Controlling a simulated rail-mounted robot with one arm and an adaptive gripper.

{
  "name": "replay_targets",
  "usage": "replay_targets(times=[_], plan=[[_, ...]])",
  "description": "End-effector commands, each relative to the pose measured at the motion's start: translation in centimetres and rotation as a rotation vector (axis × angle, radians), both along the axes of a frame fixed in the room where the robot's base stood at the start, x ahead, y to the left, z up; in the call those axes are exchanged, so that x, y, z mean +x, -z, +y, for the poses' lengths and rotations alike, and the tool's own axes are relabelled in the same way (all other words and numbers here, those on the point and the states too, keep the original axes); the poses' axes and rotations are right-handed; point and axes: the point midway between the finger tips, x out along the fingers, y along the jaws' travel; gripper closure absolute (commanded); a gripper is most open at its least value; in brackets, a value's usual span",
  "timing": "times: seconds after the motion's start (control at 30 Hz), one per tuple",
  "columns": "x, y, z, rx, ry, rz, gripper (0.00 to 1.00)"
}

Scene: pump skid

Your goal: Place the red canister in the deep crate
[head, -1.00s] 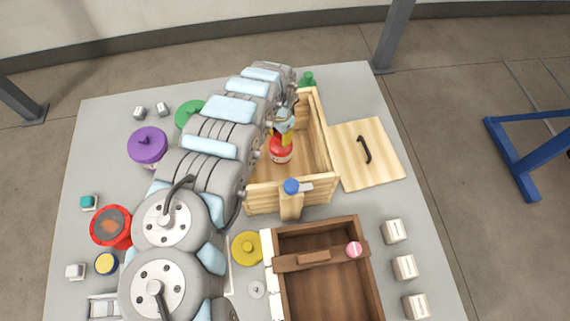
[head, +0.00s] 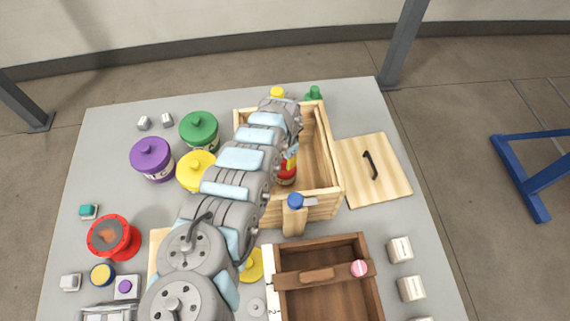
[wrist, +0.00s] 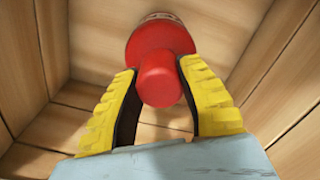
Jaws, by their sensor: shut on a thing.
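The red canister (head: 286,174) is inside the light wooden deep crate (head: 318,205), partly hidden by my arm in the head view. My gripper (head: 291,160) is above it with its fingers pointing down. In the wrist view, the yellow fingers (wrist: 158,72) are shut on the round knob of the red canister (wrist: 160,42), with wooden crate walls and floor around it. I cannot tell whether the canister's base touches the crate floor.
The crate's lid with a black handle (head: 371,165) lies to its right. A darker brown wooden box (head: 365,245) stands in front. Purple (head: 152,160), green (head: 199,132) and yellow (head: 195,171) canisters stand left of my arm.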

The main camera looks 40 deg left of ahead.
Motion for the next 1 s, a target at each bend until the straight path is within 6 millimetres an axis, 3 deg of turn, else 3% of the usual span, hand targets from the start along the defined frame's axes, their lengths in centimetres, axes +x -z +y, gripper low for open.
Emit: replay_targets(times=[0.17, 0.63, 0.67, 0.7, 1.0], plan=[[0.0, 2.3, -0.2, -0.002, 0.000, 0.001, 1.00], [0.0, 2.6, -0.1, -0.001, 0.001, 0.001, 1.00], [0.0, 2.6, -0.1, -0.001, 0.001, 0.001, 0.53], [0.0, 2.6, -0.1, -0.001, 0.001, 0.001, 0.42], [-0.1, 2.5, -0.1, -0.002, 0.000, 0.002, 0.41]])
